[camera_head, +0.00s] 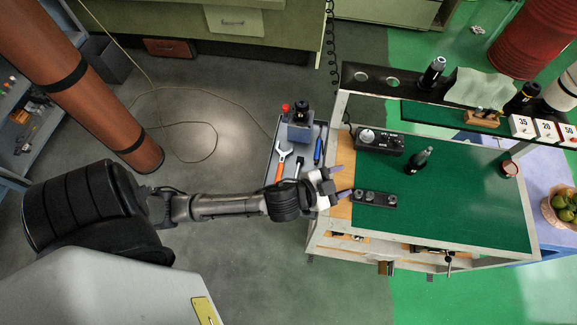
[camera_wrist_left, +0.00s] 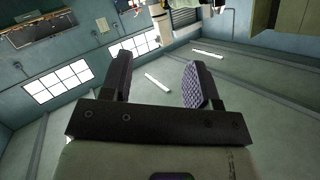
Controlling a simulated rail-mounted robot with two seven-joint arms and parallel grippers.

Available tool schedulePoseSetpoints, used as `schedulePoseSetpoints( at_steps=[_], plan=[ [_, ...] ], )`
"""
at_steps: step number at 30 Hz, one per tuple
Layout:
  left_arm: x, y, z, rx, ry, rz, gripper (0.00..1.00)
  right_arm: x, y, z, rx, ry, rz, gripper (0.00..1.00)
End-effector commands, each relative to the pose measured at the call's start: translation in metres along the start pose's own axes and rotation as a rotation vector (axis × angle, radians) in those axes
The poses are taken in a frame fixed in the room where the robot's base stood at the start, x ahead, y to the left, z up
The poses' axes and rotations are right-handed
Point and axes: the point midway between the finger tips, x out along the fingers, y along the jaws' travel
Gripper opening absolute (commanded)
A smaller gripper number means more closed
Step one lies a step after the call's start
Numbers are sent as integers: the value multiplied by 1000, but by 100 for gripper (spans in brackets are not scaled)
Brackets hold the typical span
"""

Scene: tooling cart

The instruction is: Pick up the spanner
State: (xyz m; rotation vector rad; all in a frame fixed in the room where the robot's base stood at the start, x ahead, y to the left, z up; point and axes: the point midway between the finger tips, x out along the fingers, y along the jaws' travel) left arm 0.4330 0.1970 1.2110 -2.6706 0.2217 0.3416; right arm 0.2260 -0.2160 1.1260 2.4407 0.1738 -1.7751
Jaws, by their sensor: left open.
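The spanner (camera_head: 282,162), with a pale open head and an orange handle, lies on the grey tray of the small cart (camera_head: 268,150), left of the green-topped bench. My left gripper (camera_head: 341,182) is open, with nothing seen between its fingers. It is over the bench's left edge, to the right of the spanner and apart from it. In the left wrist view the two spread fingers (camera_wrist_left: 158,72) point toward walls, windows and ceiling lights, and the spanner does not show there. My right gripper is not in view.
Beside the spanner on the tray are a blue-handled tool (camera_head: 318,150), a dark device on a grey block (camera_head: 299,125) and a red-topped item (camera_head: 285,108). The bench (camera_head: 460,205) holds a black control box (camera_head: 379,141) and a dark socket strip (camera_head: 375,198). Floor left of the tray is mostly clear.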

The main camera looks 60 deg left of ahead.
Motion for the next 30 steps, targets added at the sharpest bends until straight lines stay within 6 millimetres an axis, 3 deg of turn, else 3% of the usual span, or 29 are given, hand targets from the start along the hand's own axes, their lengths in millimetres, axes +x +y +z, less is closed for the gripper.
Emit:
schedulePoseSetpoints(
  at_steps=[1, 3, 8, 11, 16, 20, 24, 27, 30],
  plan=[
    [20, 6, 3, 66, 117, 11, 55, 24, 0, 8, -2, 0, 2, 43],
    [37, 12, -7, 156, 283, 49, 55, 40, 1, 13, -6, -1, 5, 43],
    [62, 36, -9, 394, 601, 219, 55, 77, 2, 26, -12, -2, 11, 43],
    [71, 49, 11, 560, 737, 379, 55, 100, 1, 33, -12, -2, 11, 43],
    [82, 50, 80, 848, 807, 721, 55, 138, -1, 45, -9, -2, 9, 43],
    [86, 20, 152, 1042, 706, 1008, 55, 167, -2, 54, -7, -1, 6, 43],
    [80, -36, 224, 1172, 483, 1278, 55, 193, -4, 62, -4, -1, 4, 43],
    [69, -81, 263, 1208, 297, 1425, 55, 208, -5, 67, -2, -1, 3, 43],
    [54, -120, 291, 1212, 128, 1529, 55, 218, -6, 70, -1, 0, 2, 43]
  ],
)
